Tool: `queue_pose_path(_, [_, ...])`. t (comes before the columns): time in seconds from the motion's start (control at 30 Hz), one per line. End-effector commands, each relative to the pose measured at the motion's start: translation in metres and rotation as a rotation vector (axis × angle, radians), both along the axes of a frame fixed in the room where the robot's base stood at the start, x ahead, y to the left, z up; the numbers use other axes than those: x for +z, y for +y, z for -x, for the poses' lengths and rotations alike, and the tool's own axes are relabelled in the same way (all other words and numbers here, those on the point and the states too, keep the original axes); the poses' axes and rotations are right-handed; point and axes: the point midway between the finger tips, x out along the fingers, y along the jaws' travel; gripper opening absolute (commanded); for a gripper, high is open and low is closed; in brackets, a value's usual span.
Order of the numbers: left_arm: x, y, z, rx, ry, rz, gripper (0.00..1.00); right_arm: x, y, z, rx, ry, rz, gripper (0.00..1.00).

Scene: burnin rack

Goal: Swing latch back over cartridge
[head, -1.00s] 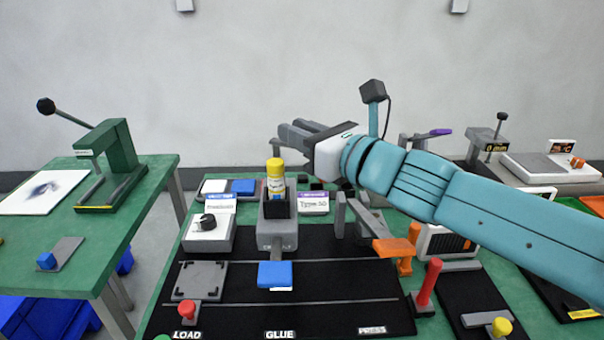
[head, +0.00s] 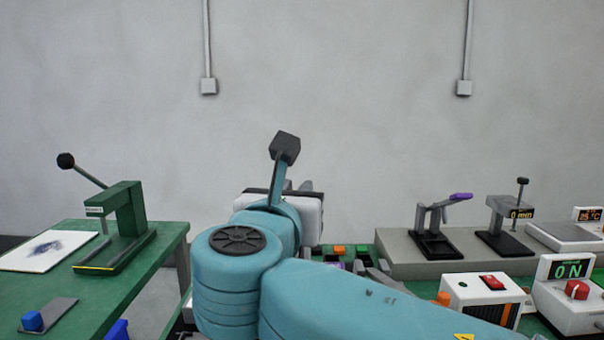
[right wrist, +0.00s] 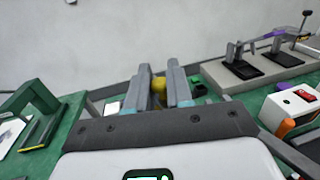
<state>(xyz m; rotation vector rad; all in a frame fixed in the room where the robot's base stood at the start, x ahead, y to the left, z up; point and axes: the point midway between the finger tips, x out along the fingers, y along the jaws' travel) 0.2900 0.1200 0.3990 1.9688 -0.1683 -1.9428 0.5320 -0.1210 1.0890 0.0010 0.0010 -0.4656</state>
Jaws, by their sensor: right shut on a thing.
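My right gripper (right wrist: 165,88) shows in the right wrist view with its two grey fingers close together. A yellow rounded part, which looks like the cartridge's cap (right wrist: 159,84), sits between the fingers. In the head view my right forearm and wrist hide the fingertips, the cartridge and its holder. I cannot make out the latch in either current view. My left gripper does not show.
A green lever press (head: 125,230) stands on the green table at left. At right, a grey plinth (head: 400,258) carries a purple-handled clamp (head: 438,222) and a black-knobbed device (head: 508,218). A white box with a red switch (head: 485,300) stands in front.

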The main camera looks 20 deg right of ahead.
Motion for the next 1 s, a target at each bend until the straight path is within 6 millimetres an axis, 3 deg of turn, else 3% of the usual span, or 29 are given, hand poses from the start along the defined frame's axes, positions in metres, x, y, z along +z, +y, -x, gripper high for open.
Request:
queue_pose_path(0.03, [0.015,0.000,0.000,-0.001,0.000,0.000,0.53,0.006,0.003,-0.002,-0.031,0.005,0.004,0.00])
queue_pose_path(0.33, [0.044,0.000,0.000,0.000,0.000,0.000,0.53,0.003,0.007,-0.002,-0.175,0.003,0.003,0.00])
queue_pose_path(0.97, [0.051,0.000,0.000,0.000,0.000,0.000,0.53,-0.001,0.008,-0.002,-0.223,-0.001,0.002,0.00])
queue_pose_path(1.0, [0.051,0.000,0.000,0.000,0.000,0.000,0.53,-0.001,0.008,-0.002,-0.223,-0.001,0.002,0.27])
